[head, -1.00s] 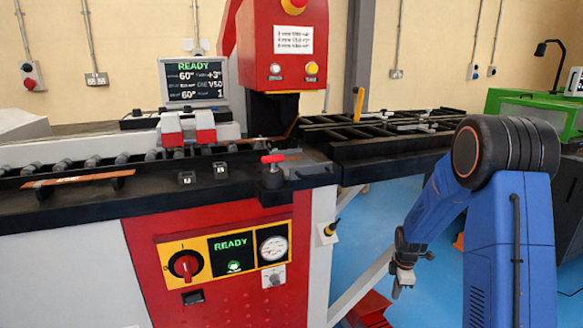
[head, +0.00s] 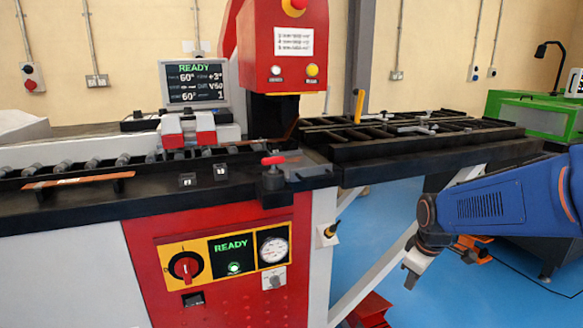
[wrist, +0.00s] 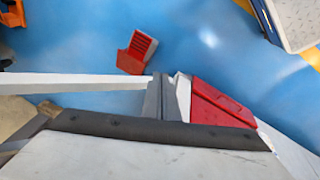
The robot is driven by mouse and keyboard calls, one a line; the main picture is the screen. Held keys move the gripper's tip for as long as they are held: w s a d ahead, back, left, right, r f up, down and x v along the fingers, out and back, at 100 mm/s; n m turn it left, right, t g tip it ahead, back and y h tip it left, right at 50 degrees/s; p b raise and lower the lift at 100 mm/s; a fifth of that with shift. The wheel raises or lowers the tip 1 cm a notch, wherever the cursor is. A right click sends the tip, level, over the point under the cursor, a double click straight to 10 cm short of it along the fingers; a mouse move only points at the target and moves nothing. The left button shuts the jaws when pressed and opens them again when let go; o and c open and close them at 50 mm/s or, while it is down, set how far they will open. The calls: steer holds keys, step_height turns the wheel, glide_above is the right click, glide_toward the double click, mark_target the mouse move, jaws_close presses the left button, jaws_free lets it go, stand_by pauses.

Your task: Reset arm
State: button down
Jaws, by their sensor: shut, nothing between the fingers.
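My gripper (head: 411,279) hangs in free air to the right of the busbar bender (head: 290,215), in front of the side table's brace. It is shut and empty, its tip pointing down and a little left. My blue arm reaches in from the right edge of the head view. The bender's screen (head: 194,82) and its front panel (head: 232,245) both read READY. A copper bar (head: 78,180) lies at the left on the bender's front ledge.
The dark side table (head: 420,140) extends right from the bender, above my gripper. A red box (head: 369,310) stands on the blue floor below; it also shows in the wrist view (wrist: 137,52). A green machine (head: 535,120) stands at the back right.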

steer(key=s+a+r+m+t, duration=0.1)
steer(key=s+r+m, duration=0.2)
steer(key=s, duration=0.8)
steer(key=s+a+r+m, duration=0.2)
steer(key=s+m, duration=0.3)
steer(key=s, duration=0.5)
steer(key=shift+s+r+t, duration=0.4)
steer(key=shift+r, duration=0.25)
